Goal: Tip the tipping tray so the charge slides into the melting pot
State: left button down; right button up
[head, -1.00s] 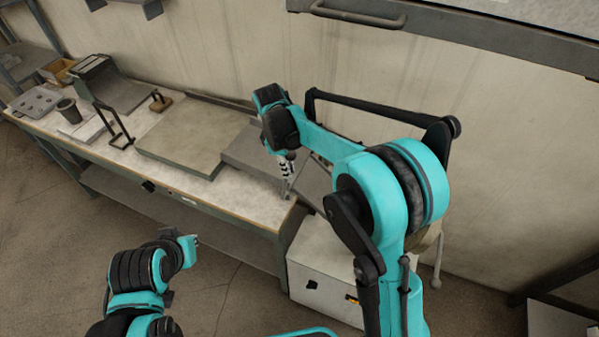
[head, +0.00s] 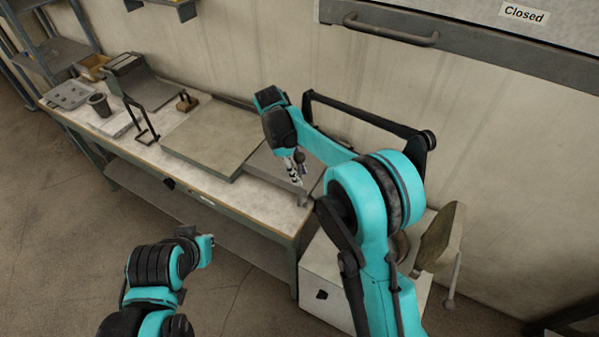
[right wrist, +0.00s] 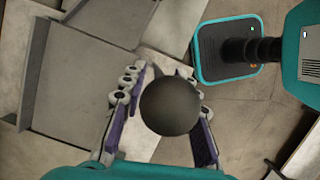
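My right gripper (head: 297,177) is low over the right end of the workbench, at a flat grey tray (head: 268,163). In the right wrist view, its two fingers (right wrist: 165,100) stand apart on either side of a dark round knob (right wrist: 170,107). A narrow gap shows left of the knob; the knob overlaps the right finger. The grey tray (right wrist: 85,80) lies to the left there. I cannot make out a charge. My left gripper's fingers cannot be made out.
A wide slab (head: 212,138) lies left of the grey tray. Further left on the bench are a black wire stand (head: 142,122), a dark cup (head: 99,104) and a grey machine (head: 140,85). A wall cabinet (head: 450,45) hangs above. Open floor lies in front.

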jog(key=v, duration=1.2)
dwell(0.4)
jog(key=s+d+f+m+t+y+b, duration=0.2)
jog(key=s+d+m+t+b, duration=0.3)
jog(key=s+d, duration=0.55)
jog(key=s+d+f+m+t+y+b, duration=0.1)
jog(key=s+d+f+m+t+b, duration=0.2)
jog(key=s+f+m, duration=0.5)
jog(key=s+d+f+b, duration=0.1)
jog(key=s+d+f, duration=0.1)
jog(key=s+f, duration=0.2)
jog(key=shift+s+t, duration=0.3)
jog(key=shift+s, duration=0.9)
